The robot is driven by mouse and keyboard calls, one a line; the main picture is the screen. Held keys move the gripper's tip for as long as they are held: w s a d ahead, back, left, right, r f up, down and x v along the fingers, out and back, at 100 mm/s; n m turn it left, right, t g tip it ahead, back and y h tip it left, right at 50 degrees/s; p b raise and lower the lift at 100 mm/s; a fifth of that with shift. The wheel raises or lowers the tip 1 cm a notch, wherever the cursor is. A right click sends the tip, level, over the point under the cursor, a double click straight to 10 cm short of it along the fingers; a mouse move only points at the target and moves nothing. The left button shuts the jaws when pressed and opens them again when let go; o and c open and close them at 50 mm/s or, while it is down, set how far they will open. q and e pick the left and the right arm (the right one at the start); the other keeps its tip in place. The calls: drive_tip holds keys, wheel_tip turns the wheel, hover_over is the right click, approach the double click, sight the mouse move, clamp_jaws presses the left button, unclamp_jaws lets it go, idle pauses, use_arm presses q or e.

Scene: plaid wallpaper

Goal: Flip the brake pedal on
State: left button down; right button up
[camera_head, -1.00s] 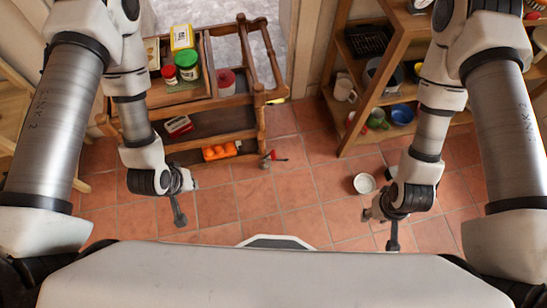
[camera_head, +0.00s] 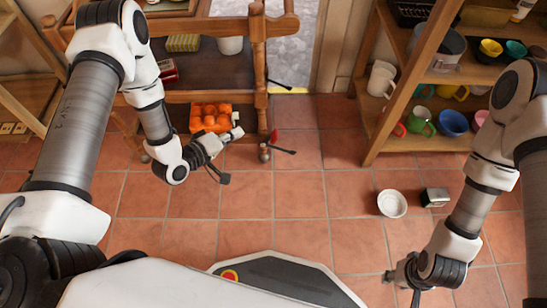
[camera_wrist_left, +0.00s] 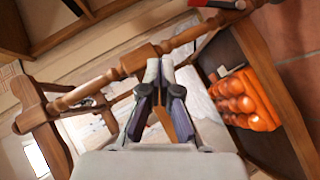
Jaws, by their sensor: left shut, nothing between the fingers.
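A wooden cart (camera_head: 260,60) stands at the upper left in the head view. At the foot of its right front post is a caster with a small red pedal-like part (camera_head: 274,136) and a dark lever beside it. My left gripper (camera_head: 238,132) is shut and empty, pointing right, a little left of the caster and apart from it. In the left wrist view its shut fingers (camera_wrist_left: 160,66) show in front of the cart's turned rails. A red part at that view's top edge is too cropped to identify. My right gripper (camera_head: 390,276) hangs low over the floor; its fingers are unclear.
An orange carton-like item (camera_head: 210,117) sits on the cart's bottom shelf, close to my left gripper. A wooden shelf (camera_head: 370,145) with cups stands at right. A white bowl (camera_head: 392,204) and a metal box (camera_head: 435,197) lie on the floor. The tiles between are clear.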

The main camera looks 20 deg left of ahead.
use_arm(q)
wheel_tip(320, 180, down, 7)
drive_tip(key=a+b, duration=0.1)
drive_tip(key=b, duration=0.2)
drive_tip(key=shift+b, duration=0.4)
use_arm(e)
wheel_tip(320, 180, down, 7)
drive_tip(key=shift+r, duration=0.2)
use_arm(q)
drive_tip(key=shift+r, duration=0.1)
drive_tip(key=b, duration=0.6)
approach(273, 133)
drive_tip(key=w, duration=0.3)
drive_tip(key=w+d+f+b, duration=0.1)
drive_tip(key=d+f+b, duration=0.1)
drive_tip(key=shift+w+d, duration=0.35)
drive_tip(key=shift+w, duration=0.05)
use_arm(e)
wheel_tip(273, 133, down, 8)
drive_tip(key=shift+w, duration=0.2)
drive_tip(key=shift+d+r, duration=0.1)
